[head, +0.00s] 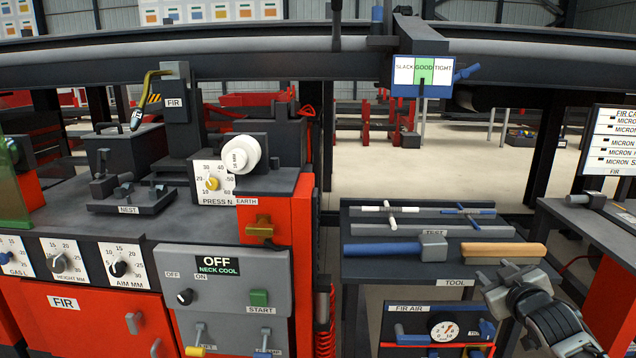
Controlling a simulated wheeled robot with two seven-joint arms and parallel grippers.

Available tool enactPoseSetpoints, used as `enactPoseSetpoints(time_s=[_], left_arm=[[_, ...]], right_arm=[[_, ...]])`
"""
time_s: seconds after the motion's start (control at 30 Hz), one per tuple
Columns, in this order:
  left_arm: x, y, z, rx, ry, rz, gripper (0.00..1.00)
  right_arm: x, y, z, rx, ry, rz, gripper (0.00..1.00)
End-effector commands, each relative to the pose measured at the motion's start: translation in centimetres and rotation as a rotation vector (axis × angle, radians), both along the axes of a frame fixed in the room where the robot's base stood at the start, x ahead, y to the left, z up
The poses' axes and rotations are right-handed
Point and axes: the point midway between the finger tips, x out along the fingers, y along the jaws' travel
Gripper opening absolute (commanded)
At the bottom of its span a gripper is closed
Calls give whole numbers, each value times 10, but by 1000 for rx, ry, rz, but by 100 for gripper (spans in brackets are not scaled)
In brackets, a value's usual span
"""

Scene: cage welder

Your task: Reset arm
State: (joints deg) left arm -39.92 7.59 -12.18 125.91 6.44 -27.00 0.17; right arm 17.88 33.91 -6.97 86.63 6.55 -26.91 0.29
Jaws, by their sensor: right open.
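My right gripper (505,283) is at the lower right, open and empty, its arm coming in from the bottom right corner. It is in front of the tool table (372,267), just below a wooden-handled brush (503,252). I cannot tell whether it touches the table edge. My left gripper is not in view. The welder (275,220) fills the left half with a grey control panel (222,310); its display (218,264) reads OFF, NECK COOL.
A blue-handled hammer (395,249) and cross-shaped test pieces (390,211) lie on the table. Below is an air unit (437,330) with a gauge. A SLACK/GOOD/TIGHT indicator (423,72) hangs above. A side bench (580,222) stands at right. Open floor (480,160) lies behind.

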Motion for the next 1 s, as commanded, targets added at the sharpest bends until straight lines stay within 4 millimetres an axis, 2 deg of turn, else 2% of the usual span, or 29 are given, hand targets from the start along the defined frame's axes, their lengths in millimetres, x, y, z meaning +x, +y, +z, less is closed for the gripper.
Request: enactPoseSetpoints(time_s=[0.03,0.17,0.2,0.27,0.3,0.4,0.5,0.6,0.7,0.83,0.9,1.0], left_arm=[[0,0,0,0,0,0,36],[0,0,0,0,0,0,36],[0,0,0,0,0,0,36],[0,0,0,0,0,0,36],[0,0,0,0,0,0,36],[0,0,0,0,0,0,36],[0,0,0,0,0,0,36],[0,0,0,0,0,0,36],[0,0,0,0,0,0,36],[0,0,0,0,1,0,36],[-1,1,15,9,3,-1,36],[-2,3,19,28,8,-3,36]], right_arm=[[-13,23,-25,24,32,33,42],[-57,84,-81,100,109,116,42],[-74,104,-97,130,134,141,42],[-103,133,-118,181,171,174,42],[-124,152,-130,218,195,192,42],[-176,195,-150,314,249,226,42],[-221,226,-158,403,292,239,42],[-258,248,-158,480,324,236,42],[-286,262,-154,542,348,227,42],[-312,274,-148,605,369,208,42],[-310,272,-137,585,376,208,42],[-310,271,-135,566,386,207,42]])
